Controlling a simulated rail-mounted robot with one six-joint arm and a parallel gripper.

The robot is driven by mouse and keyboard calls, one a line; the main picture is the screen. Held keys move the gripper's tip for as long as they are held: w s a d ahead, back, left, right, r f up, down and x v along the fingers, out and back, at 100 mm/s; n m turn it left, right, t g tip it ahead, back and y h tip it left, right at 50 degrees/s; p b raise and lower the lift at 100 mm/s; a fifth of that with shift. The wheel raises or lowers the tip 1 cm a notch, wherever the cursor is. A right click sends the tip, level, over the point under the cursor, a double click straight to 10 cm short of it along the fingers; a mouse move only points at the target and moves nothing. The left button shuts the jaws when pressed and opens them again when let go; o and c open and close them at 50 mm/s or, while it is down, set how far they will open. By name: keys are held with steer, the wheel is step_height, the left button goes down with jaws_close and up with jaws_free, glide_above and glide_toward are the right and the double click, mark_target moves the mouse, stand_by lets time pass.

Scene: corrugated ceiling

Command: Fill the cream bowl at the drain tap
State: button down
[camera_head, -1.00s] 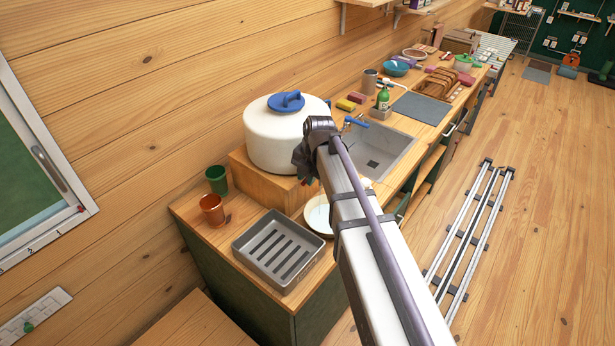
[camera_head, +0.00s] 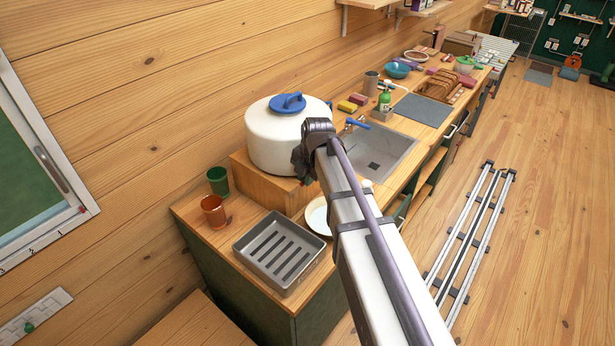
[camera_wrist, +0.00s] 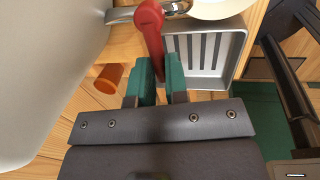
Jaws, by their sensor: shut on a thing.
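The drain tap (camera_wrist: 120,15) is a silver pipe on the side of the white tank (camera_head: 262,145), with a red lever (camera_wrist: 150,22). In the wrist view, the green fingers of my gripper (camera_wrist: 160,82) are shut on the lower end of the red lever. The cream bowl (camera_head: 315,217) sits on the counter beside the tank's wooden stand, partly hidden by my arm. Its rim shows at the top edge of the wrist view (camera_wrist: 210,9), right of the tap's silver end. The bowl's inside is cut off, so I cannot tell whether it holds water. My fingertips are hidden in the head view.
A grey slatted tray (camera_head: 250,262) lies in front of the bowl on the counter (camera_head: 208,250). An orange cup (camera_head: 213,211) and a green cup (camera_head: 218,181) stand left of the tank's stand (camera_head: 290,196). A sink (camera_head: 385,150) lies behind my arm.

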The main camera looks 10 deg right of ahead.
steer(key=c, duration=1.1)
jaws_free()
steer(key=r+p, duration=0.3)
steer(key=s+d+r+p, duration=0.1)
steer(key=r+p, duration=0.6)
steer(key=shift+s+d+r+p, duration=0.15)
steer(key=shift+s+r+p, duration=0.15)
steer(key=shift+s, duration=0.05)
